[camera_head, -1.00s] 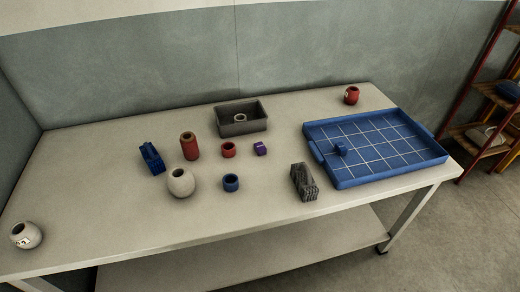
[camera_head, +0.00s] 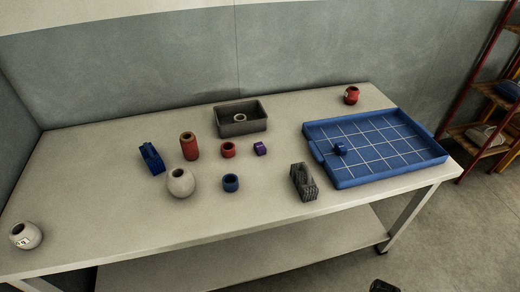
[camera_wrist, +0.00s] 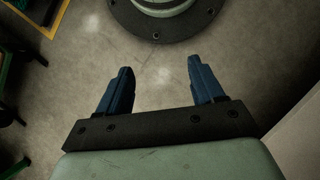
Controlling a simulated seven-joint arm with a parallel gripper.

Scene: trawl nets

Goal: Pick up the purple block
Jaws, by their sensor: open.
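The purple block (camera_head: 260,149) is a small cube on the light table, near its middle. The wrist view does not show the block. In the head view only a small dark piece shows at the bottom edge, too little to identify.
A blue gridded tray (camera_head: 420,161) fills the right side. The table's front left is mostly clear.

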